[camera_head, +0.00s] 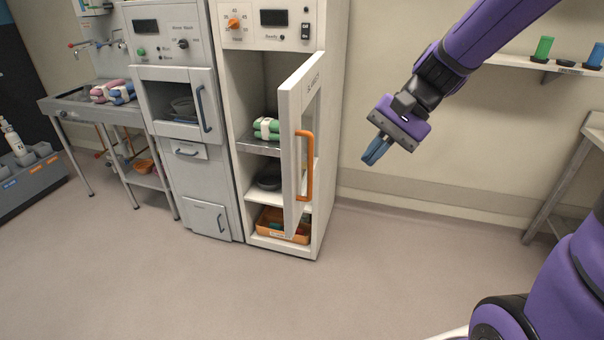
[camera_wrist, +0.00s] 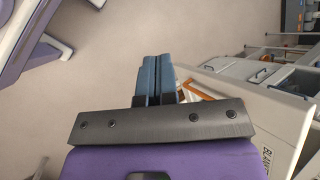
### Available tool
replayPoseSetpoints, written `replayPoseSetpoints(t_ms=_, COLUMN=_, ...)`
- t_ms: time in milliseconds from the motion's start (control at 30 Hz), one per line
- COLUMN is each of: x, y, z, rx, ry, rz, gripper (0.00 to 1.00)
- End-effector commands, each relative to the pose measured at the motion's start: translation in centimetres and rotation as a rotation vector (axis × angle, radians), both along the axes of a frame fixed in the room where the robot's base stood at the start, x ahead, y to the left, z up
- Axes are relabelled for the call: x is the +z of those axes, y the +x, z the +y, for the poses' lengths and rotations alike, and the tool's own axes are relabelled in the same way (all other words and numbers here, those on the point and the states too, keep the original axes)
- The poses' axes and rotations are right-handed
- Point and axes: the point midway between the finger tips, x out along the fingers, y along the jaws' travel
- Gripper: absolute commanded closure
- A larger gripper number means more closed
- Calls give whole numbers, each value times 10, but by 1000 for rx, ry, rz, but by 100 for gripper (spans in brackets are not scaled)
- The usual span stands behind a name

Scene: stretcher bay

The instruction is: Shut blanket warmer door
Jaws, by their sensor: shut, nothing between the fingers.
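The blanket warmer (camera_head: 237,86) is a tall white cabinet with an orange knob and a display on top. Its door (camera_head: 292,151) is hinged on the right side and stands wide open, swung out toward the camera. The door has a window and an orange handle (camera_head: 304,166). In the wrist view the door (camera_wrist: 262,122) lies to the right, with part of the orange handle (camera_wrist: 200,89) beside the fingers. My gripper (camera_head: 372,156) is shut and empty, to the right of the door and apart from it in the head view. The blue fingers also show in the wrist view (camera_wrist: 155,64).
Green rolled blankets (camera_head: 267,128) lie on a shelf in the warmer, with an orange tray (camera_head: 281,224) at its bottom. A grey cabinet (camera_head: 183,150) stands to the left, then a sink table (camera_head: 78,103). A bench (camera_head: 572,165) stands at the right. The floor in front is clear.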

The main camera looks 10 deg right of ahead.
Motion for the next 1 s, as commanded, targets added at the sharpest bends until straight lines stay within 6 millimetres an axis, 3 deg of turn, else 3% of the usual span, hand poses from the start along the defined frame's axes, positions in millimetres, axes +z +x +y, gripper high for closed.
replayPoseSetpoints(t_ms=467, x=-72, y=91, z=-1, rx=-361, ry=446, rz=343, gripper=100)
replayPoseSetpoints(t_ms=800, x=-142, y=152, z=-26, rx=-664, ry=763, rz=535, gripper=100)
replayPoseSetpoints(t_ms=1000, x=-182, y=176, z=-45, rx=-825, ry=916, rz=610, gripper=100)
